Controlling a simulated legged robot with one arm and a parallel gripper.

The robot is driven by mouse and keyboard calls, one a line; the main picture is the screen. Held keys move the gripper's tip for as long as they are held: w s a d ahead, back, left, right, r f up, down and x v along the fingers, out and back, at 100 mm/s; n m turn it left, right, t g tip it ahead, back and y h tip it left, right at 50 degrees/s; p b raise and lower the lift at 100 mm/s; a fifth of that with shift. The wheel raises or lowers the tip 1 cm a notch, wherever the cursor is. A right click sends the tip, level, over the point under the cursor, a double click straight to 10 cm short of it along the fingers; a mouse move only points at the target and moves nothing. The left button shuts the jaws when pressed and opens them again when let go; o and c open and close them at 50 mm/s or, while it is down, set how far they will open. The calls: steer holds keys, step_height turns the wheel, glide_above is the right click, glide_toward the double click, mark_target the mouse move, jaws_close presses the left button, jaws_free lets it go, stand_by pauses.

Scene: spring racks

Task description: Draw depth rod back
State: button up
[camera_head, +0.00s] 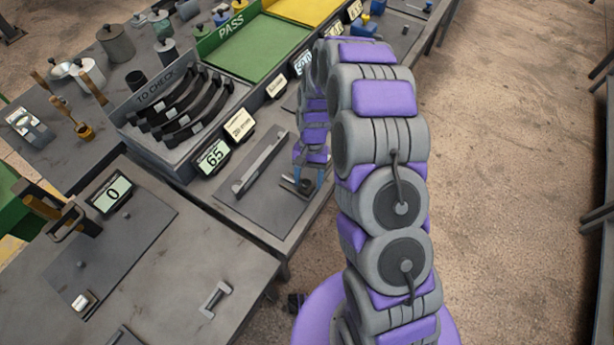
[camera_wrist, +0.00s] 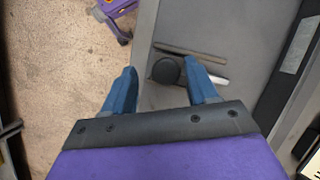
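My gripper (camera_head: 309,180) hangs low over the right end of a gauge plate (camera_head: 278,205) on the bench. In the wrist view my gripper (camera_wrist: 161,66) is open, with its two blue fingers spread. A round dark knob (camera_wrist: 166,71) shows between the fingertips; I cannot tell its height relative to them. A dark bar (camera_wrist: 190,51) and a pale metal rod (camera_wrist: 217,80) lie by the knob. I cannot tell for certain which piece is the depth rod. A long grey gauge bar (camera_head: 260,162) lies on the same plate, left of my gripper.
A display reading 65 (camera_head: 213,156) stands behind the plate. A "TO CHECK" rack (camera_head: 150,138) holds several dark curved pieces. A green PASS tray (camera_head: 255,60) is farther back. A display reading 0 (camera_head: 111,193) stands on the near bench. Open floor (camera_head: 500,200) lies to the right.

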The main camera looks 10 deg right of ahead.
steer(key=shift+w+a, duration=0.1)
steer(key=shift+w+r, duration=0.15)
steer(key=shift+r, duration=0.15)
steer(key=p+v, duration=0.1)
steer(key=v, duration=1.5)
steer(key=shift+r+p, duration=0.3)
steer(key=shift+p, duration=0.05)
steer(key=s+d+r+n+t+b, duration=0.15)
steer(key=s+r, duration=0.25)
steer(key=s, duration=0.4)
steer(key=s+d+r, duration=0.2)
steer(key=s+r, duration=0.2)
steer(key=s, duration=0.5)
steer(key=s+d+r+n+t+b, duration=0.1)
steer(key=s+r, duration=0.3)
steer(key=s, duration=0.4)
steer(key=s+d+f+h, duration=0.1)
steer(key=s+d+f, duration=0.1)
steer(key=s, duration=0.8)
steer(key=shift+s+d+b, duration=0.2)
steer(key=shift+b, duration=0.15)
